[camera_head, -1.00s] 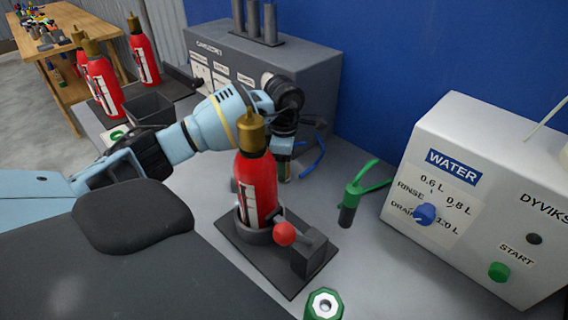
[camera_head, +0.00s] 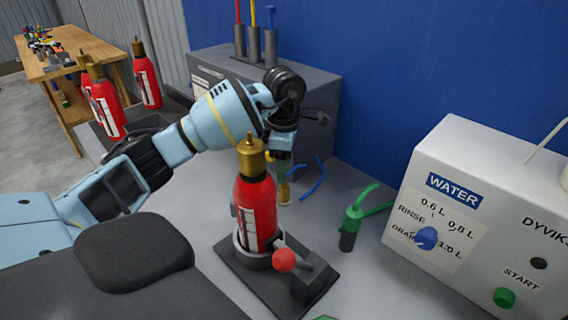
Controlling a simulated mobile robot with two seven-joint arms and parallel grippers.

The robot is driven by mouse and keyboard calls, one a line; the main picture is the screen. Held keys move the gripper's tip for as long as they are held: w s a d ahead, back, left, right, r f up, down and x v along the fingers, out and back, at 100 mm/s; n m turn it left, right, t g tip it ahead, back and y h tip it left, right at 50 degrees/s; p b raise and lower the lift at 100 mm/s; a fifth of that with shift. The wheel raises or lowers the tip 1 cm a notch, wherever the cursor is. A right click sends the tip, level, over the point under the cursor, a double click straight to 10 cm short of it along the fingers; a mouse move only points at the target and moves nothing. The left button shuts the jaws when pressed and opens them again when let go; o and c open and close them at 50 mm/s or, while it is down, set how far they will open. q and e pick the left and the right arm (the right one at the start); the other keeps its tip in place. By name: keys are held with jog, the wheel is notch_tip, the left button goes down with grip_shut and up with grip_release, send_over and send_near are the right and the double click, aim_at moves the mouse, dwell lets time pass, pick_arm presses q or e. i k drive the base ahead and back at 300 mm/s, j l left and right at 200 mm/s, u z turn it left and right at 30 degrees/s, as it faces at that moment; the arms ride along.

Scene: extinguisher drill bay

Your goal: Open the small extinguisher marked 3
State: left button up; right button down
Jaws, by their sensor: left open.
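A red extinguisher (camera_head: 256,212) with a brass top stands upright in a dark clamp stand (camera_head: 249,276) with a red ball-ended lever (camera_head: 284,260). No number is readable on it. My left arm comes in from the left and passes behind this extinguisher. My left gripper (camera_head: 284,188) points down behind and to the right of the brass top, open and partly hidden. A small brass-coloured piece shows at its tips; I cannot tell whether they touch. A green valve head with a lever (camera_head: 354,216) stands on the bench to the right. My right gripper is not in view.
A white water machine (camera_head: 470,210) stands at right. A grey cabinet (camera_head: 322,95) with several upright tubes is at the back, near blue strips (camera_head: 313,182). Several other red extinguishers (camera_head: 106,108) stand at left. A wooden table (camera_head: 75,45) is farther off. Bench between clamp and machine is mostly clear.

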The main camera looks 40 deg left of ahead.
aim_at(254, 205)
jog(key=k+j, duration=1.05)
jog(key=k, duration=0.3)
